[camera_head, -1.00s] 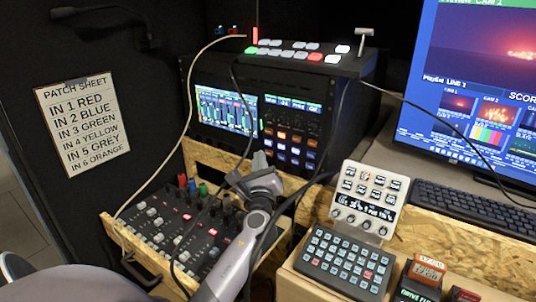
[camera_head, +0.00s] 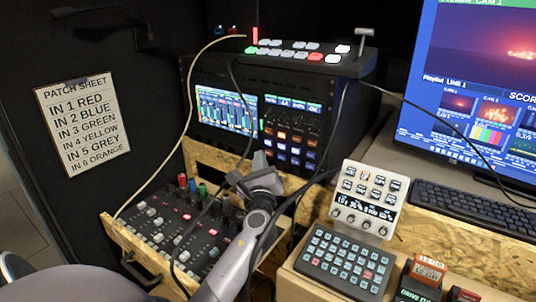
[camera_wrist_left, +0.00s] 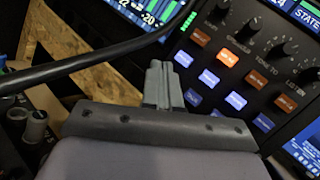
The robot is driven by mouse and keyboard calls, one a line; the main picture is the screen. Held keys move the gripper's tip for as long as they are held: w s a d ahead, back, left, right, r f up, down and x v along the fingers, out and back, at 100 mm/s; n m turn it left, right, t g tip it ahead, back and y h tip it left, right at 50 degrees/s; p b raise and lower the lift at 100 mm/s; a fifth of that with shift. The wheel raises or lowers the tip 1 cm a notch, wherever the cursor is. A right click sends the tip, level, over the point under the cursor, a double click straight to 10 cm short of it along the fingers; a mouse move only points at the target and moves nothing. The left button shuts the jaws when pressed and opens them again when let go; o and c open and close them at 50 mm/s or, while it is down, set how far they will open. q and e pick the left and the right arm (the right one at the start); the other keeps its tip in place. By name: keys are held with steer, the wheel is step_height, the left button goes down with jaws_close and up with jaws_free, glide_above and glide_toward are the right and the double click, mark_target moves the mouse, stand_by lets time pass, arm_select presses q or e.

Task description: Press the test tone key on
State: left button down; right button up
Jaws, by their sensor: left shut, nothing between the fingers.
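The rack panel (camera_head: 292,138) right of the level-meter screen carries rows of lit keys in orange, white and blue. The key labels are too small to read, so I cannot tell which one is the test tone key. In the left wrist view the lit keys (camera_wrist_left: 208,78) stand just right of the fingertips. My left gripper (camera_head: 261,158) is shut and empty, in front of the lower left of this panel. It also shows in the left wrist view (camera_wrist_left: 160,72), fingers together. I cannot tell whether the tips touch the panel. My right gripper is not in view.
A mixer drawer (camera_head: 170,228) with knobs and coloured plugs lies below left of the gripper. A switcher (camera_head: 300,50) sits on the rack. A keypad (camera_head: 340,260) and a small control unit (camera_head: 365,200) stand at right. Black cables hang close to my left arm.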

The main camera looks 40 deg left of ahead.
arm_select(q)
steer(key=shift+w, duration=0.4)
steer(key=shift+w, duration=0.25)
stand_by(0.4)
steer(key=shift+s, duration=0.7)
steer(key=shift+s, duration=0.1)
steer(key=s, duration=0.2)
steer(key=s+p, duration=0.1)
steer(key=s, duration=0.1)
steer(key=s+p, duration=0.1)
steer(key=shift+s+d, duration=0.35)
steer(key=shift+s, duration=0.05)
stand_by(0.4)
